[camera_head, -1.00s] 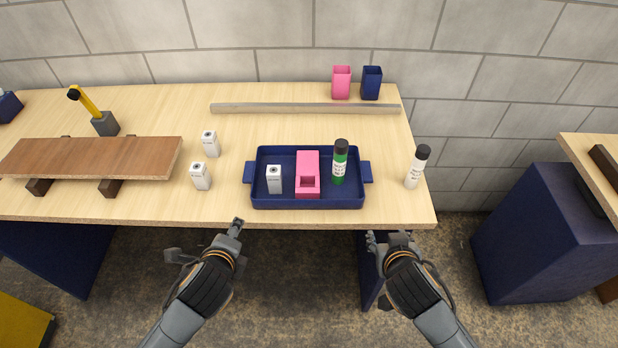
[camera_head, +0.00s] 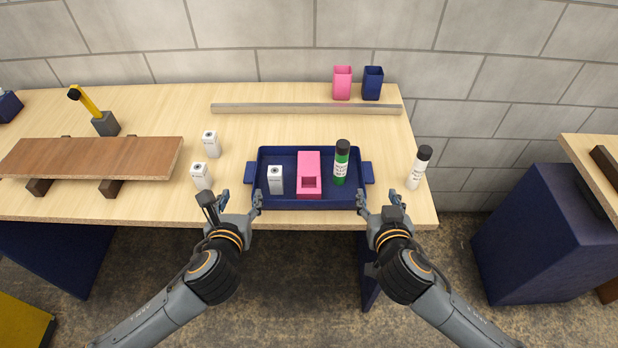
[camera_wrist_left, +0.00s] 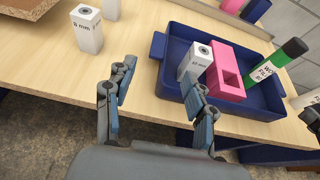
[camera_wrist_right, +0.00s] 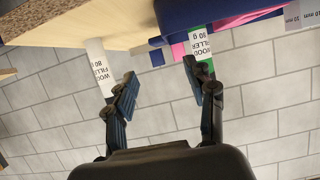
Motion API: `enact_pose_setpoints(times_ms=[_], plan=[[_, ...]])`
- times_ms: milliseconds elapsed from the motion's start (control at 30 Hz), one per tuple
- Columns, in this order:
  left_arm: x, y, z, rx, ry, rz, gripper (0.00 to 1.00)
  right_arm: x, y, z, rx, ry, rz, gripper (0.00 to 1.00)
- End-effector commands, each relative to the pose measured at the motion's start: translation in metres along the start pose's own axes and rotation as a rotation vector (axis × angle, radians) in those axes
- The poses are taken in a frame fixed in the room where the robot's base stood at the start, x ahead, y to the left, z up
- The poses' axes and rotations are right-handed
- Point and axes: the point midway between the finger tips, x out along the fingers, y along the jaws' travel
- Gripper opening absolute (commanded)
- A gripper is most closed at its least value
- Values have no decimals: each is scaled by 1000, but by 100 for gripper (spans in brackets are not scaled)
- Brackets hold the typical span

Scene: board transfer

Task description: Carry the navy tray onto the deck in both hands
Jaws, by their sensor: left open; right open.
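The navy tray (camera_head: 330,205) lies flat near the front edge of the table, with a handle at each end. It holds a white box (camera_head: 275,181), a pink block (camera_head: 309,176) with an opening, and a green bottle (camera_head: 341,163) with a black cap. The deck may be the raised brown board (camera_head: 95,154) at the left. My left gripper (camera_head: 241,200) is open and empty, just in front of the tray's left handle. My right gripper (camera_head: 379,202) is open and empty, just in front of the right handle. Neither touches a handle as far as I can tell.
Two white boxes (camera_head: 202,176) stand between the board and the tray. A white bottle (camera_head: 418,167) stands right of the tray. A grey strip (camera_head: 305,108) lies behind it, with pink (camera_head: 342,83) and navy (camera_head: 372,83) cups beyond. A yellow-handled item (camera_head: 105,122) stands behind the board.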

Motion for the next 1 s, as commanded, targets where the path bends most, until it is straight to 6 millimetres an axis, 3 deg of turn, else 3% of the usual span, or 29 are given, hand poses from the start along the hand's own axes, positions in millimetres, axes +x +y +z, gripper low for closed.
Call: enact_pose_setpoints(times_ms=[600, 800, 1000], plan=[[110, 1, 0, -2, 1, 3, 55, 110, 0, -1, 0, 0, 1, 55], [127, 1, 0, -2, 0, 2, 55, 127, 0, 0, 0, -1, 1, 55], [130, 1, 0, -2, 1, 2, 55, 130, 0, 0, 0, -1, -1, 55]])
